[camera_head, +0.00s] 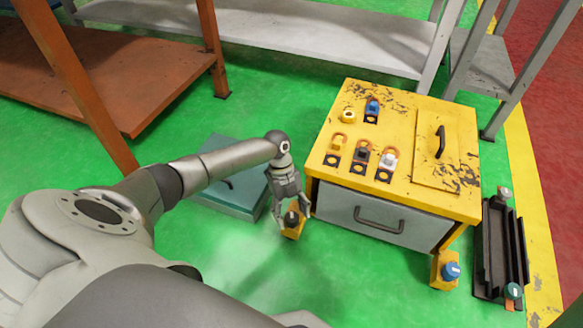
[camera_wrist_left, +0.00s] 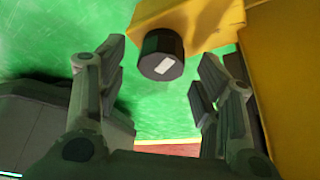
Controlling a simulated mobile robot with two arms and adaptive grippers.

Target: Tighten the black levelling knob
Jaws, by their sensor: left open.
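The black levelling knob (camera_head: 291,218) sits on a yellow foot (camera_head: 293,232) at the front left of the yellow cabinet (camera_head: 392,135). In the left wrist view the knob (camera_wrist_left: 161,57) is a dark cylinder with a white mark, below a yellow bracket (camera_wrist_left: 185,18). My left gripper (camera_head: 290,208) is over the knob in the head view, its fingers spread on either side. In the left wrist view my left gripper (camera_wrist_left: 158,82) is open, with visible gaps between the knob and both fingers. My right gripper does not show.
A blue knob (camera_head: 451,271) sits on another yellow foot at the cabinet's front right. A dark rail rack (camera_head: 501,245) stands right of it. A teal box (camera_head: 230,180) lies left of the cabinet. Several coloured knobs and a black handle (camera_head: 440,141) are on the cabinet top.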

